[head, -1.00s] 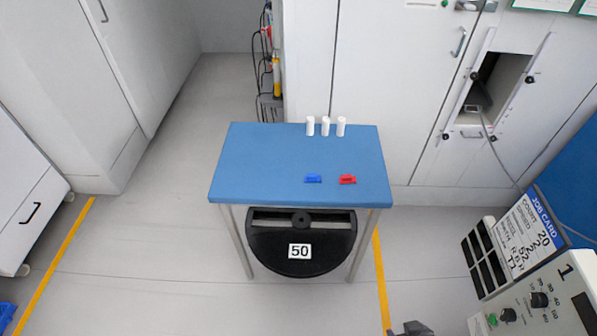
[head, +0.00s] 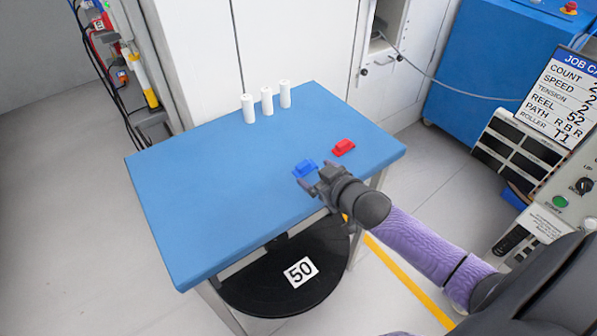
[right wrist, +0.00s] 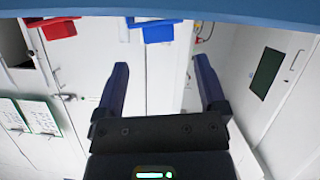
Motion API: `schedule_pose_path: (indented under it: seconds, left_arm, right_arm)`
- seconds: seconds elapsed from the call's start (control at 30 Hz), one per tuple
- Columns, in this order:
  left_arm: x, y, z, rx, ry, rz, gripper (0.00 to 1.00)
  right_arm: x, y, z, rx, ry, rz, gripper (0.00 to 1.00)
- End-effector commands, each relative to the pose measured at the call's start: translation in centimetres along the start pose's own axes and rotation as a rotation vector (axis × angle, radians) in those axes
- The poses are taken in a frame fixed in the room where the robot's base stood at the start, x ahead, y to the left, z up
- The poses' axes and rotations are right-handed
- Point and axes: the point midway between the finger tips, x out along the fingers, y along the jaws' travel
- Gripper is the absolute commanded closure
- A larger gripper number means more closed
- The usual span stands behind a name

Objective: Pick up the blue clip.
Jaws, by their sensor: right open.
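The blue clip (head: 304,168) lies on the blue table (head: 215,205) near its front right part. It also shows at the top of the right wrist view (right wrist: 158,31), just beyond the fingers and a little left of their middle. The red clip (head: 343,147) lies to its right and farther back; it also shows at the upper left of the right wrist view (right wrist: 58,29). My right gripper (head: 314,176) is at the table's front edge, close to the blue clip. Its fingers (right wrist: 160,62) are apart with nothing between them. My left gripper is out of view.
Three white cylinders (head: 267,101) stand at the table's back edge. A black round reel marked 50 (head: 290,290) sits under the table. A job card panel (head: 562,95) and a control box are at the right. The table's left half is clear.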

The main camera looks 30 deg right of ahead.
Motion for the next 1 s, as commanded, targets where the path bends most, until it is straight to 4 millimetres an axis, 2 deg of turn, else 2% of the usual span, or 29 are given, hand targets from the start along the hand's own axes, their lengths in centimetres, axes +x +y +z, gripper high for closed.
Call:
schedule_pose_path:
  seconds: [0.03,0.1,0.2,0.47,0.9,1.0]
  left_arm:
    - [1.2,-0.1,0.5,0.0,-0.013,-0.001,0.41]
    - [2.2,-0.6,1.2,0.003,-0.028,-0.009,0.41]
    - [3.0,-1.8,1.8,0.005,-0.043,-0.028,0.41]
    - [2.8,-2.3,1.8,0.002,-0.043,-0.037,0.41]
    - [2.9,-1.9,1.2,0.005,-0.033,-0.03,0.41]
    - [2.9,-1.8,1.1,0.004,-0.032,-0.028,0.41]
  right_arm:
    - [1.3,0.0,0.6,-0.002,0.0,0.001,0.09]
    - [2.9,0.1,0.8,0.0,-0.002,0.001,0.09]
    - [4.4,0.1,0.6,0.0,-0.001,0.001,0.09]
    - [4.8,0.1,0.2,0.0,-0.001,0.0,0.09]
    - [4.8,0.1,0.2,0.0,-0.002,0.0,1.0]
    - [4.8,0.1,0.2,0.0,-0.002,0.0,1.0]
